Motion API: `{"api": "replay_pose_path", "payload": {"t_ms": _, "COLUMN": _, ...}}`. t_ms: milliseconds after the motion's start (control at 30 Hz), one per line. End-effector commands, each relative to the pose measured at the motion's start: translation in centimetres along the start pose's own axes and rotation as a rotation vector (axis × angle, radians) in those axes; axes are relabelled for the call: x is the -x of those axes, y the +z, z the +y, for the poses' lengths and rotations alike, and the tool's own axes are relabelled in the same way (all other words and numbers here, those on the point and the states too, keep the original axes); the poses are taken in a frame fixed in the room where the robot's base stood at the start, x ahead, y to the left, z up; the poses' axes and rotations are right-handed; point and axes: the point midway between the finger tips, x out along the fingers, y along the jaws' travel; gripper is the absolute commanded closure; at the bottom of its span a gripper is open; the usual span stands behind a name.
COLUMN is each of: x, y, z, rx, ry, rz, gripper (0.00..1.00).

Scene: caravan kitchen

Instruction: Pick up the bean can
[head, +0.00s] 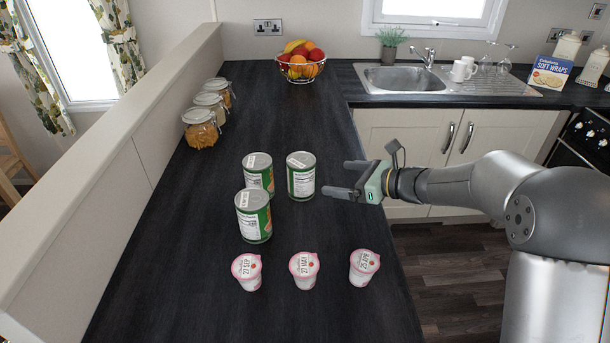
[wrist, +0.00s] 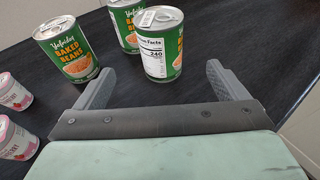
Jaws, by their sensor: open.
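Three green bean cans with silver lids stand upright on the dark worktop: a right can (head: 301,176), a back left can (head: 258,173) and a front left can (head: 253,215). My gripper (head: 348,179) is open and empty, just right of the right can, its fingers pointing towards it. In the wrist view, my gripper (wrist: 160,85) has its fingers spread, with one can (wrist: 160,45) ahead between them, nutrition label facing me. Another can (wrist: 126,22) stands partly behind it. A third can (wrist: 66,48), labelled Baked Beans, stands to the left, beyond the left finger.
Several pink-lidded yogurt pots, such as the middle one (head: 304,270), stand in a row at the front. Glass jars (head: 201,128) line the left wall. A fruit bowl (head: 301,68) is at the back. The worktop (head: 270,120) behind the cans is clear.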

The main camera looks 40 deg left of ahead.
Motion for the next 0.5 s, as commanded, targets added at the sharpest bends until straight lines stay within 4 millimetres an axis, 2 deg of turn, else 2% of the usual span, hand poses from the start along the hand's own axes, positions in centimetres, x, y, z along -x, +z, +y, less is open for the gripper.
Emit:
{"api": "replay_pose_path", "payload": {"t_ms": 100, "x": -2.8, "y": 0.1, "z": 0.1, "rx": 0.0, "ry": 0.003, "rz": 0.003, "gripper": 0.07}}
{"api": "replay_pose_path", "payload": {"t_ms": 300, "x": -6.4, "y": 0.1, "z": 0.1, "rx": 0.002, "ry": 0.002, "rz": 0.003, "gripper": 0.07}}
{"api": "replay_pose_path", "payload": {"t_ms": 500, "x": -7.8, "y": 0.0, "z": 0.0, "rx": 0.003, "ry": -0.001, "rz": 0.003, "gripper": 0.07}}
